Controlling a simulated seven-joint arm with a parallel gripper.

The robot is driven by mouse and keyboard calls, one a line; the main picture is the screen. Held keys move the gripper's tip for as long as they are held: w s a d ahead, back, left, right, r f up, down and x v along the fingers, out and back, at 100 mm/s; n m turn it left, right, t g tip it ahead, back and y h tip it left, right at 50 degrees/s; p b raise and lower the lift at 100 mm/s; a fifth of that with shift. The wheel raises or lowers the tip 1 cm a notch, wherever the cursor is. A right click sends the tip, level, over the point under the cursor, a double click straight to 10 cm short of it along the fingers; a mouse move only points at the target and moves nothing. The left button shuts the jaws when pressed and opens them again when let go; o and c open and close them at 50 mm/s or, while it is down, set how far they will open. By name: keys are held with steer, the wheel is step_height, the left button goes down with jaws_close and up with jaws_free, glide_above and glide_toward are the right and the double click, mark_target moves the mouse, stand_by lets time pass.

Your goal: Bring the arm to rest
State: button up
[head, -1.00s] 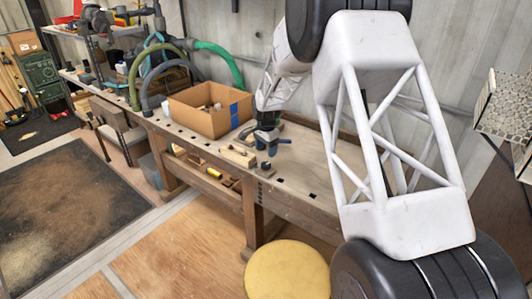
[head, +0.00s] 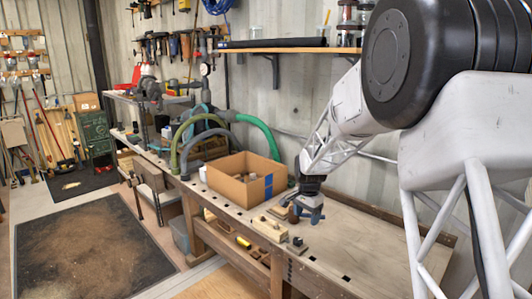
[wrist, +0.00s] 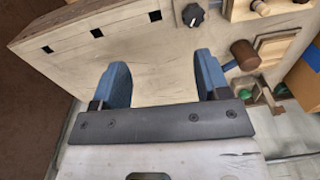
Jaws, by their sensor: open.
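My gripper (head: 309,214) hangs over the wooden workbench (head: 385,247), to the right of the cardboard box (head: 234,189) in the head view. Its two blue fingers are apart with nothing between them. In the wrist view my gripper (wrist: 164,82) is open too, with the pale bench top (wrist: 85,60) behind the fingers. The head view does not show clearly how far above the bench the fingertips are.
A wooden block (head: 269,229) and a small piece with a black knob (head: 297,243) lie near the bench's front edge, close to my gripper. Green and grey hoses (head: 262,130) rise behind the box. A wall shelf (head: 285,50) holds jars. The bench's right part is clear.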

steer(key=s+d+r+n, duration=0.1)
steer(key=s+r+n, duration=0.1)
steer(key=s+r, duration=0.45)
steer(key=s+d+r+n+t, duration=0.1)
steer(key=s+r, duration=0.2)
steer(key=s, duration=0.7)
steer(key=s+d+r+n, duration=0.15)
steer(key=s+r, duration=0.25)
steer(key=s, duration=0.4)
steer(key=s+n+t, duration=0.1)
steer(key=s+n, duration=0.4)
steer(key=s, duration=1.9)
steer(key=shift+d, duration=0.3)
